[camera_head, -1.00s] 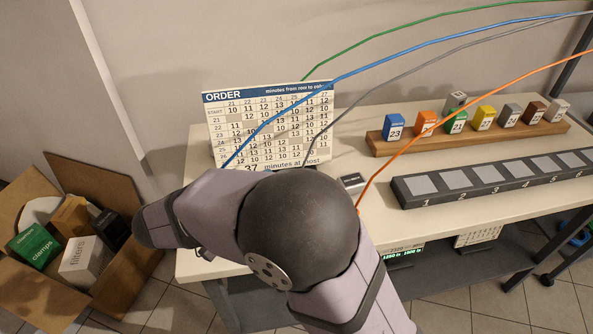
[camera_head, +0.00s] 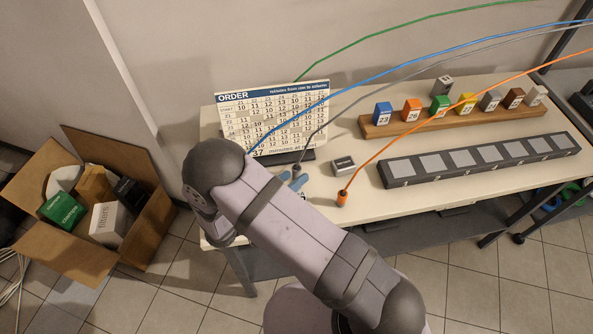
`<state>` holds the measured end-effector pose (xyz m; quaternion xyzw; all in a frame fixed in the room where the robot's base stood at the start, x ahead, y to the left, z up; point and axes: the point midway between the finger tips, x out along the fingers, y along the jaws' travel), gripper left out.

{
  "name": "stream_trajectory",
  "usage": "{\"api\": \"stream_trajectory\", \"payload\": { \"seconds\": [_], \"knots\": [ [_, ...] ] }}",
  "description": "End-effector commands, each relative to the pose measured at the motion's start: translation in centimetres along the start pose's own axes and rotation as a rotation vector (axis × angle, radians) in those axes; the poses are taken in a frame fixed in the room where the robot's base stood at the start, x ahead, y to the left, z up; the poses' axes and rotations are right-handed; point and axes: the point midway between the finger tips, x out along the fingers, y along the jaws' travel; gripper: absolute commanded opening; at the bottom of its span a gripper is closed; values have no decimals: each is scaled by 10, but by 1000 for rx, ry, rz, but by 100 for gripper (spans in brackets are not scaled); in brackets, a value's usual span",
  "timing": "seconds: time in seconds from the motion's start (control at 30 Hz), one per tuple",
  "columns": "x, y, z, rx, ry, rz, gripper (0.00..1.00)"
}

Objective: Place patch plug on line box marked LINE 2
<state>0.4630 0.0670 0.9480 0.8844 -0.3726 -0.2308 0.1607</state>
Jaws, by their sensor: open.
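An orange plug (camera_head: 342,198) stands on the table at the lower end of the orange cable. A grey plug (camera_head: 297,170) stands at the end of the grey cable, left of it. The blue cable runs down behind my arm, so its end is hidden; the green cable's end is hidden behind the order board. I cannot make out a LINE 2 marking. My arm's wrist hangs at the table's front left; my gripper is hidden.
An order board (camera_head: 275,110) stands at the back left. A wooden rail (camera_head: 450,122) holds several coloured numbered blocks, with a grey block (camera_head: 441,86) behind. A black strip with grey squares (camera_head: 400,182) lies in front. Blue shapes (camera_head: 299,183) lie near my arm. A cardboard box (camera_head: 65,240) stands left.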

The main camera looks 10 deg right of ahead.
Motion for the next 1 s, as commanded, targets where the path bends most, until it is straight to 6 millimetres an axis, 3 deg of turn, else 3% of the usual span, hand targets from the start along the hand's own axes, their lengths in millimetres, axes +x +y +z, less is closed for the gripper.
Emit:
{"api": "stream_trajectory", "payload": {
  "seconds": [0.2,0.4,0.67,1.0],
  "knots": [
    [-2,-24,6,241,-39,-90,42],
    [-3,-30,12,413,-75,-108,42],
    [-2,-30,12,470,-79,-105,42],
    [18,-32,13,467,-78,-104,42]
  ]
}}
